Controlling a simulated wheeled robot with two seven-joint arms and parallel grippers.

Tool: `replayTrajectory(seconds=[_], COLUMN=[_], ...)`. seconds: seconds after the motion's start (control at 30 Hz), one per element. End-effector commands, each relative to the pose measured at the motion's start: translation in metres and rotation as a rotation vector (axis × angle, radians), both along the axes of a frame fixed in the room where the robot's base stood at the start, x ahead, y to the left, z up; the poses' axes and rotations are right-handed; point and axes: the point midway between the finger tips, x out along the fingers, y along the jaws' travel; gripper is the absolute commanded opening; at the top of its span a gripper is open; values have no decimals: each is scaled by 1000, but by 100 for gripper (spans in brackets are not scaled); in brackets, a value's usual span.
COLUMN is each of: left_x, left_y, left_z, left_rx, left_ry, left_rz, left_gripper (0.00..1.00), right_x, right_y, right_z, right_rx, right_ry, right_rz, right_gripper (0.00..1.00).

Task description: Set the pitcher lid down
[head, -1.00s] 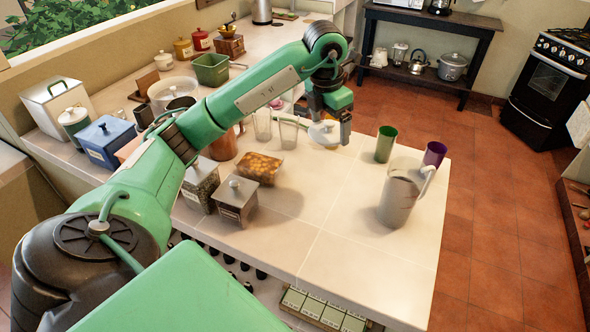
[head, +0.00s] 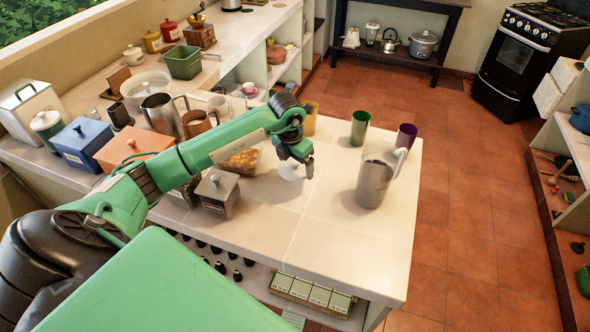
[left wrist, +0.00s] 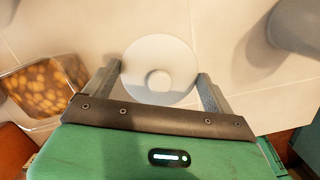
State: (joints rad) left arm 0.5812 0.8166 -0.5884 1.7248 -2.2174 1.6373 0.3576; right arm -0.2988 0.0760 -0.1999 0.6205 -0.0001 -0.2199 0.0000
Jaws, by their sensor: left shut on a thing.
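The pitcher lid (left wrist: 150,58) is a round white disc with a small central knob, and it shows between my two fingers in the left wrist view. In the head view it (head: 291,171) is partly hidden by my left gripper (head: 302,166). My left gripper (left wrist: 160,78) is shut on the lid, low over the tiled counter. I cannot tell whether the lid touches the counter. The grey pitcher (head: 373,186) stands upright and open to the right of the gripper. Its edge also shows at the upper right of the left wrist view (left wrist: 298,25). My right gripper is not in view.
Green (head: 360,127) and purple (head: 406,137) cups stand behind the pitcher, and a yellow cup (head: 310,119) stands behind my gripper. A container of orange-brown food (left wrist: 42,88) and a grey canister (head: 218,194) are to the left. The counter front (head: 320,245) is clear.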

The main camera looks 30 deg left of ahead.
Motion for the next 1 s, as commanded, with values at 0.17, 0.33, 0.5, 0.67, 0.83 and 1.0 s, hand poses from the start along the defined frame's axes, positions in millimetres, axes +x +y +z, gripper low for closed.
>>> replayTrajectory(seconds=[0.17, 0.33, 0.5, 0.67, 0.83, 1.0], left_x=[-1, -1, 0, 0, 0, 0], left_y=[0, 0, 0, 0, 0, 0], left_z=[-13, -39, -45, -46, -48, -48], left_rx=[-1, -2, 0, 0, 0, 0], left_ry=[3, 3, -2, -1, -1, -1], left_rz=[0, 1, -1, -1, -1, -1], left_gripper=[66, 66, 66, 66, 100, 100], right_x=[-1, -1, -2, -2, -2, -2], right_y=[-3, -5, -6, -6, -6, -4], right_z=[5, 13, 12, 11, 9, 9], right_rx=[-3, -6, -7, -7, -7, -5], right_ry=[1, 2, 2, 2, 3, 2], right_rz=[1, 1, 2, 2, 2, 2], right_gripper=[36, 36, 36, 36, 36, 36])
